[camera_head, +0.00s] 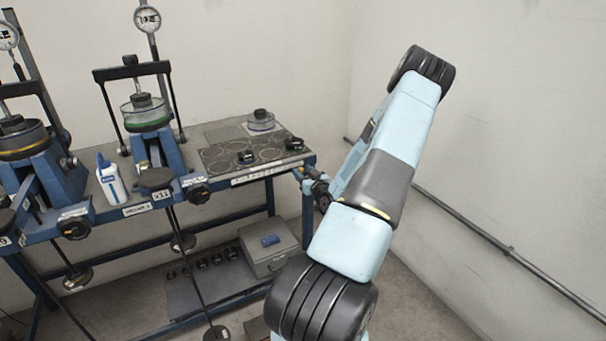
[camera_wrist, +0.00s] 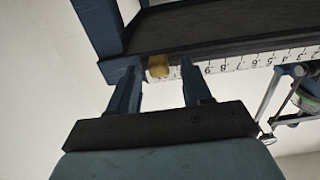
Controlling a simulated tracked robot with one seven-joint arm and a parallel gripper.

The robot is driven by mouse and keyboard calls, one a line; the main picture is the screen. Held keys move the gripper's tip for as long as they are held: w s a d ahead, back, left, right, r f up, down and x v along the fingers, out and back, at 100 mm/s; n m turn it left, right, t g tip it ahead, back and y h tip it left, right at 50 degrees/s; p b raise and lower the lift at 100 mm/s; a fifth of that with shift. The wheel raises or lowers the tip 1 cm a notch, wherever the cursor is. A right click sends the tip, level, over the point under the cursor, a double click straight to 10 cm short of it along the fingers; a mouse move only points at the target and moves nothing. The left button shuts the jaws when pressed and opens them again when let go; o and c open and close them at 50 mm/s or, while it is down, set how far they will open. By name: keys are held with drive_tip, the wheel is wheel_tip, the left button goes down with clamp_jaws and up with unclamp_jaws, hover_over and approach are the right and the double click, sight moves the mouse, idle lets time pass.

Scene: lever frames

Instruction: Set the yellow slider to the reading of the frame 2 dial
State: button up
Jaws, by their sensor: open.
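The yellow slider (camera_wrist: 158,67) is a small block on the white numbered scale (camera_wrist: 240,62) along the bench edge in the wrist view. My gripper (camera_wrist: 164,72) is open, with one finger on each side of the slider in the picture. I cannot tell whether either finger touches it. In the head view the scale (camera_head: 265,173) runs along the bench's front right edge, and the slider cannot be made out. Two round dials, one at the top (camera_head: 148,18) and one at the left edge (camera_head: 8,35), stand on lever frames. Their readings are too small to tell.
Hanging rods with weights stand before the bench. A grey box (camera_head: 268,252) sits below. A wall pipe (camera_head: 470,225) runs at right.

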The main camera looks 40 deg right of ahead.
clamp_jaws()
idle(0.4)
